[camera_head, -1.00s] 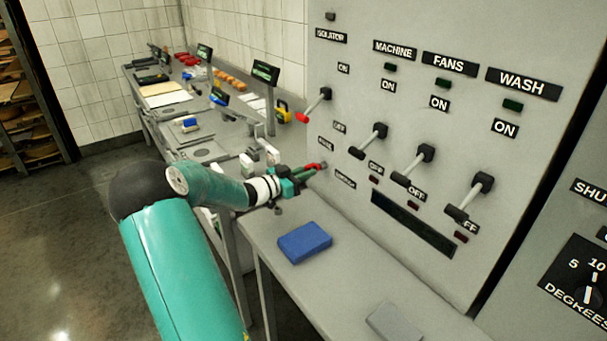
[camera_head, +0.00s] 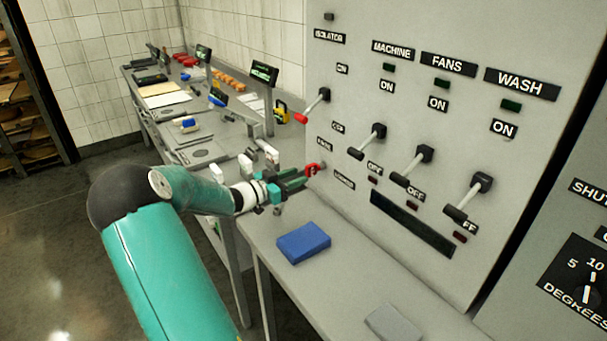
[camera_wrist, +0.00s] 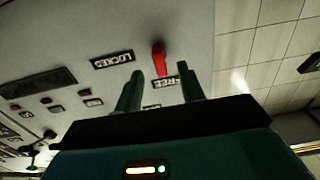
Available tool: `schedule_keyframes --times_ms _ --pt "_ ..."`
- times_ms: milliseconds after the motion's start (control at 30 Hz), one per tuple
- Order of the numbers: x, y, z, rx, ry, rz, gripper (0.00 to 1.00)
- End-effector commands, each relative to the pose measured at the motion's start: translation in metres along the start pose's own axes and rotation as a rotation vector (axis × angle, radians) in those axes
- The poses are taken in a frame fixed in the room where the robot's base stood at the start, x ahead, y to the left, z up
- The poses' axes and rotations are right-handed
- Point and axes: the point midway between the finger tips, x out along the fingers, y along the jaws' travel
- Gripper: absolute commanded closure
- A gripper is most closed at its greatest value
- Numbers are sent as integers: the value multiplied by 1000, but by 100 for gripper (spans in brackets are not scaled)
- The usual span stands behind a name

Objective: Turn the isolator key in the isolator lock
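The red isolator key (camera_head: 313,170) sits in its lock low on the left of the grey panel. In the wrist view the key (camera_wrist: 159,58) is a red bar, its long end pointing toward the FREE label (camera_wrist: 165,82), with the LOCKED label (camera_wrist: 112,60) to its left. My gripper (camera_head: 303,178) is just left of the key, fingers toward the panel. In the wrist view my gripper (camera_wrist: 161,80) is open, its two green fingers apart with nothing between them. The key shows beyond the fingertips. The lock body is hardly visible.
A red-tipped isolator lever (camera_head: 312,106) is above the key; several black-handled levers are to its right. Below is a grey table (camera_head: 270,225) with a blue block (camera_head: 304,242) and a grey block (camera_head: 393,323). A cluttered bench (camera_head: 200,155) extends behind my arm.

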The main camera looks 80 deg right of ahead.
Motion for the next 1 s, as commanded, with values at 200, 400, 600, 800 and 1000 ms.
schedule_keyframes --times_ms 200,400,600,800,1000 --pt "-52 -1 0 0 -1 -4 61" --pt "-84 0 0 1 0 -1 61" --pt "-95 0 0 0 0 1 61" --pt "-95 0 0 0 0 1 61" --pt "-95 0 0 0 0 1 61"
